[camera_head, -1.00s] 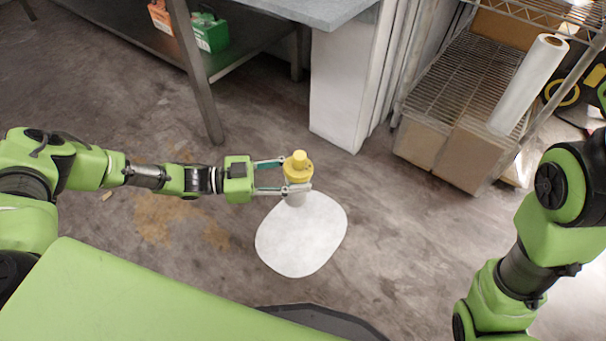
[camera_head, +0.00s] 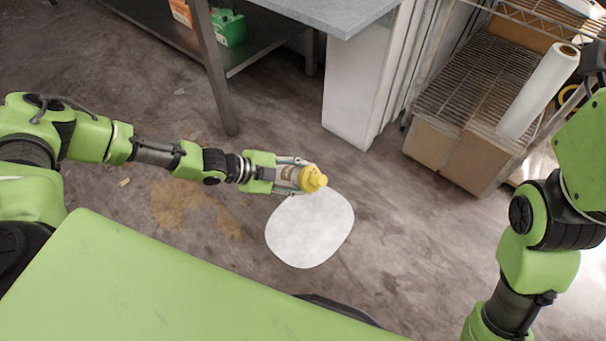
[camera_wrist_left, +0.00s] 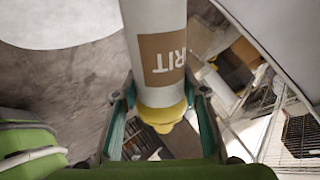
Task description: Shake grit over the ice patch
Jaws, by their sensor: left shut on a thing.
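The grit shaker (camera_head: 312,179) is a white bottle with a brown label and a yellow cap. My left gripper (camera_head: 294,176) is shut around it and holds it tipped over, cap toward the right in the head view. The ice patch (camera_head: 309,233) is a white rounded sheet on the floor; the shaker's cap is over its upper edge in the head view. The left wrist view shows the shaker (camera_wrist_left: 157,25) between the fingers, its label reading "RIT", and the patch (camera_wrist_left: 55,20) at upper left. No falling grit can be made out. My right gripper is out of view.
A brown stain (camera_head: 185,205) lies on the floor left of the patch. A steel table (camera_head: 335,14) with a lower shelf holding a green box (camera_head: 230,28) stands behind. A wire rack (camera_head: 465,85) with cardboard boxes stands at right. The floor around the patch is clear.

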